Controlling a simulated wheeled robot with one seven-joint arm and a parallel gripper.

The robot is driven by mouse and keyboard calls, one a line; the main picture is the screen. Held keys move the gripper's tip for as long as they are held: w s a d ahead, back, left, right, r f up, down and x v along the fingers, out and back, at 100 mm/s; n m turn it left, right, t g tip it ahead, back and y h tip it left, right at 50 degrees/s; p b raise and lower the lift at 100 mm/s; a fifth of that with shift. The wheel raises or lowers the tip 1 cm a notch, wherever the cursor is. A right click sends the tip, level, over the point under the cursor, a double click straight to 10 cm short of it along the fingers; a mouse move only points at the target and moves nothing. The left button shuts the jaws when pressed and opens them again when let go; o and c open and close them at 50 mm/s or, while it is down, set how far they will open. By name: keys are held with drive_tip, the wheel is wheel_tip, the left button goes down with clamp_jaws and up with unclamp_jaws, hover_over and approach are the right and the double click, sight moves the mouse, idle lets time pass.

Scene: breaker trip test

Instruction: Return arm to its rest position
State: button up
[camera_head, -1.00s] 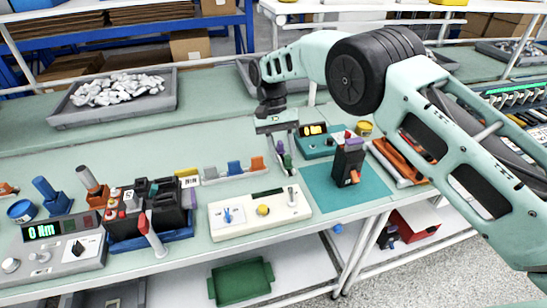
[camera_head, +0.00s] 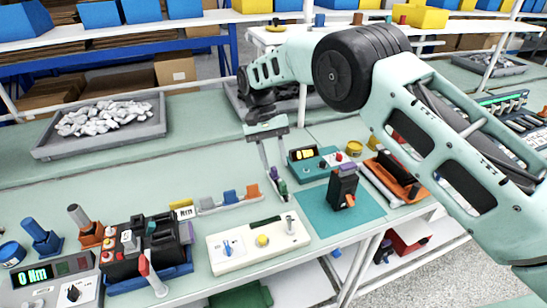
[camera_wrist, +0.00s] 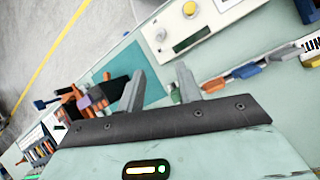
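My arm reaches from the right over the bench (camera_head: 110,180). My gripper (camera_head: 274,168) hangs above the back middle of the bench, pointing down. In the wrist view its two fingers (camera_wrist: 158,78) stand apart with nothing between them. A black breaker (camera_head: 343,188) with an orange lever stands upright on a teal mat (camera_head: 318,222), right of and nearer than my gripper. The teal mat also shows in the wrist view (camera_wrist: 155,93), beyond the fingers.
A white panel (camera_head: 240,252) with a yellow button lies in front. A teal meter box (camera_head: 312,170) and an orange tray (camera_head: 385,178) stand to the right. A black device in a blue tray (camera_head: 178,272) is at left. A grey tray of silver pieces (camera_head: 50,150) sits behind.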

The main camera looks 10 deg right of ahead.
drive_tip(key=s+r+n+t+y+b, duration=0.15)
drive_tip(key=s+r, duration=0.25)
drive_tip(key=s, duration=0.4)
drive_tip(key=s+r+n+t+y+b, duration=0.1)
drive_tip(key=s+r+n+b, duration=0.2)
drive_tip(key=s, duration=0.5)
drive_tip(key=s+d+n+t, duration=0.1)
drive_tip(key=s+d, duration=0.3)
drive_tip(key=s, duration=0.5)
drive_tip(key=s+d+f+n+t+b, duration=0.1)
drive_tip(key=s+d+n, duration=0.2)
drive_tip(key=s, duration=0.7)
drive_tip(key=shift+d+f+n+t, duration=0.2)
drive_tip(key=shift+d+n+t, duration=0.15)
drive_tip(key=shift+d, duration=0.05)
drive_tip(key=shift+s, duration=0.1)
